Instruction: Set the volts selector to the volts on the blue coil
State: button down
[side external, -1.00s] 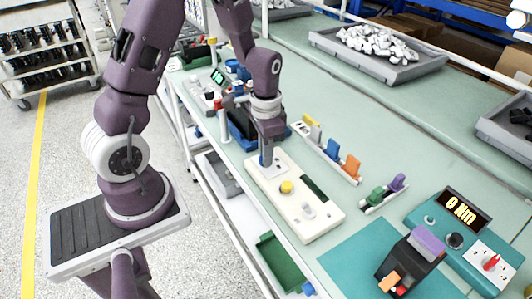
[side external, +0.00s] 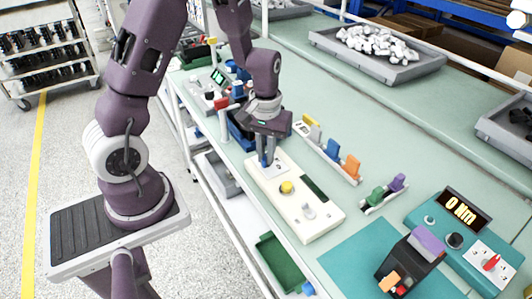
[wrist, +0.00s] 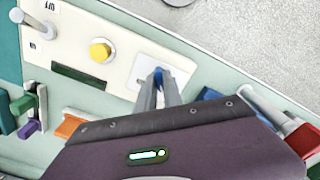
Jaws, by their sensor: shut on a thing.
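The long cream panel (side external: 318,222) lies on the bench. It carries a yellow button (side external: 286,187), a dark strip (side external: 314,189) and a grey lever-like knob (side external: 308,210). In the wrist view, my gripper (wrist: 157,84) is shut on a small blue piece (wrist: 158,74) at the pale plate (wrist: 178,66) on the panel's end. The fingers hide much of this piece, and I cannot read any volts on it. Another blue piece (side external: 333,148) stands in the rack behind the panel. I cannot tell which control is the volts selector.
The rack also holds an orange piece (side external: 352,167). Green (side external: 377,195) and purple (side external: 397,183) pieces stand nearby. A teal unit reading "0 Nm" (side external: 462,209) is at the right. A device with a green display (side external: 218,77) stands at the far left.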

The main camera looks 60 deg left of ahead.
jog(key=shift+n, duration=0.6)
jog(key=c, duration=1.5)
grip_release()
notch_tip(320, 180, up, 7)
jog(key=shift+r, duration=0.1)
